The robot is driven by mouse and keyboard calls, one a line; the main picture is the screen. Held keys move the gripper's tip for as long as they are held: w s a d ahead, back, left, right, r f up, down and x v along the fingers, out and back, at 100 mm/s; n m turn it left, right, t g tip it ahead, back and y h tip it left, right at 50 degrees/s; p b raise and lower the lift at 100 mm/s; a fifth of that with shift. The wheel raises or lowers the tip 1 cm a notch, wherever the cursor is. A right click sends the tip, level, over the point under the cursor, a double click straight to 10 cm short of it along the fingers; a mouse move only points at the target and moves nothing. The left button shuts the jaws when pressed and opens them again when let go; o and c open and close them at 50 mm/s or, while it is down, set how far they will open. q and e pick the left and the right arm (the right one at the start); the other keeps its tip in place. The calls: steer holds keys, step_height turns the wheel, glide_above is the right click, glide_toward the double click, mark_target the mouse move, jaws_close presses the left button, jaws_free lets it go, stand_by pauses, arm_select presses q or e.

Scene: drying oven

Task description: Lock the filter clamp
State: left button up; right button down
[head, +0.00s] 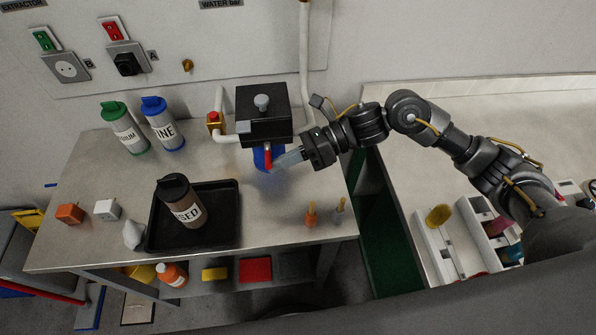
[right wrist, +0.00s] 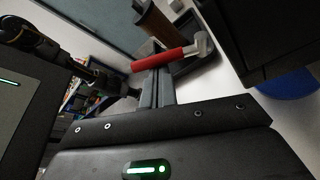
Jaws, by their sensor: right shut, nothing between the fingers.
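The filter unit is a black box (head: 264,117) with a grey knob on top and a blue part (head: 262,156) below it. The red clamp lever (head: 268,157) hangs at its front. In the right wrist view the lever is a red grip (right wrist: 160,60) with a metal end. My right gripper (head: 279,163) is shut and empty, its fingertips right beside the lever. In the right wrist view the fingertips (right wrist: 156,76) meet the red grip's lower edge; I cannot tell whether they touch. A dark arm, seemingly my left, shows there at the left; its fingers (right wrist: 128,92) are unclear.
A black tray (head: 225,240) holding a brown bottle (head: 182,203) stands on the bench. Green-capped (head: 124,130) and blue-capped (head: 162,126) bottles stand behind it. A white pipe (head: 304,60) rises behind the unit. The bench front between tray and small orange-handled tools (head: 311,217) is clear.

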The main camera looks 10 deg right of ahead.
arm_select(q)
step_height(320, 180, down, 8)
steer(key=w+a+b, duration=0.1)
steer(key=a+b, duration=0.1)
steer(key=b, duration=0.5)
steer(key=shift+a, duration=0.15)
arm_select(e)
steer(key=w+r+m+g+y, duration=0.1)
steer(key=m, duration=0.2)
steer(key=w+r+m+g+y, duration=0.1)
steer(key=m, duration=0.2)
steer(key=w+r+m+g+y, duration=0.1)
steer(key=m, duration=0.3)
steer(key=shift+w+r, duration=0.4)
arm_select(q)
steer(key=shift+s, duration=0.15)
steer(key=shift+r, duration=0.1)
